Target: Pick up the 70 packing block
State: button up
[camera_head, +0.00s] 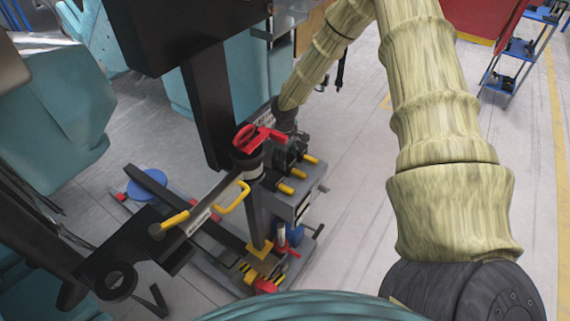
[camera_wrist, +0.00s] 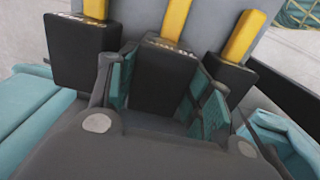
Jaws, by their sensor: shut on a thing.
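Three black packing blocks with yellow handles sit side by side at a grey plate. In the wrist view, the middle block (camera_wrist: 168,72) stands between the teal pads of my gripper (camera_wrist: 160,92). My gripper is shut on this block. A left block (camera_wrist: 82,50) and a right block (camera_wrist: 228,78) stand on either side of it. Pale lettering shows on the blocks but is too blurred to read surely. In the head view, my gripper (camera_head: 285,140) is at the upper end of the machine stand, and the yellow handles (camera_head: 299,174) stick out beside it.
The grey stand (camera_head: 309,190) carries a red clamp part (camera_head: 258,136) and a long bar with a yellow handle (camera_head: 234,199). A dark post (camera_head: 206,105) rises close behind. Open pale floor (camera_head: 350,200) lies to the right, with a blue shelf cart (camera_head: 515,50) far off.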

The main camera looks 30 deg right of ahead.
grip_shut()
jog(key=shift+w+r, duration=0.1)
